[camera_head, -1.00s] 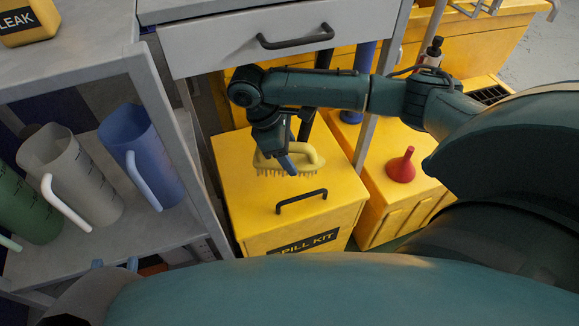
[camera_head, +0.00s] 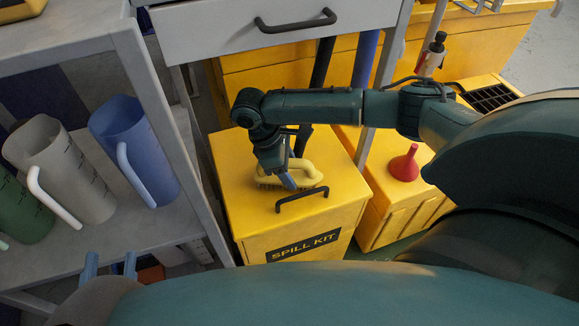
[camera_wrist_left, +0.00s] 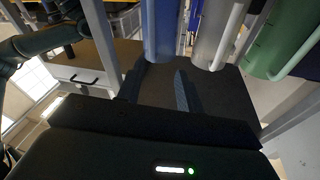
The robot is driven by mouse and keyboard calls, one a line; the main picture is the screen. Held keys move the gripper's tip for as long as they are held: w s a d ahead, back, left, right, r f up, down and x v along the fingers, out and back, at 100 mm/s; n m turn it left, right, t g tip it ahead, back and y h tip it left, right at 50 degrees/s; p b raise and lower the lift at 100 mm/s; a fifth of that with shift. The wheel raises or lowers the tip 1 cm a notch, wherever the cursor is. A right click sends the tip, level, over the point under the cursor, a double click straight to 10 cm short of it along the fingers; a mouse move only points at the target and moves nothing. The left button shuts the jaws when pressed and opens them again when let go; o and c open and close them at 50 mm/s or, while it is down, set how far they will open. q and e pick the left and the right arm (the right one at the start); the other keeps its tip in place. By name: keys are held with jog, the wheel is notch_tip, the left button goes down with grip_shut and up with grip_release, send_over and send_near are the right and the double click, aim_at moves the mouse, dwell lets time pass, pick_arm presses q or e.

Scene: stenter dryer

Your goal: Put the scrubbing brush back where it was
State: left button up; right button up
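The yellow scrubbing brush (camera_head: 306,172) is in the head view, bristles down, at the lid of the yellow spill kit box (camera_head: 235,192), just behind the lid's black handle. I cannot tell whether its bristles touch the lid. My right gripper (camera_head: 289,181) reaches down over the brush and is shut on it, hiding part of it. My left gripper (camera_head: 110,266) is at the lower left of the head view, its two fingers apart and empty. In the left wrist view its fingers (camera_wrist_left: 158,90) are also apart, with nothing between them.
A grey shelf (camera_head: 150,225) with blue (camera_head: 135,150), clear (camera_head: 62,165) and green jugs stands left of the box. A grey drawer unit (camera_head: 230,35) overhangs behind. A red funnel (camera_head: 404,164) sits on the yellow container at right.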

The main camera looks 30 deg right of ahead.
jog(key=o, duration=0.4)
pick_arm(q)
jog(key=shift+f, duration=0.15)
pick_arm(e)
jog(key=shift+r, duration=0.1)
jog(key=p+v, duration=0.2)
jog(key=v, duration=0.5)
jog(key=shift+p, duration=0.4)
jog(key=shift+a+r, duration=0.15)
jog(key=shift+r, duration=0.15)
pick_arm(q)
jog(key=shift+w+a+n+g+y, duration=0.2)
jog(key=shift+a+n+g+y, duration=0.35)
jog(key=shift+y, duration=0.45)
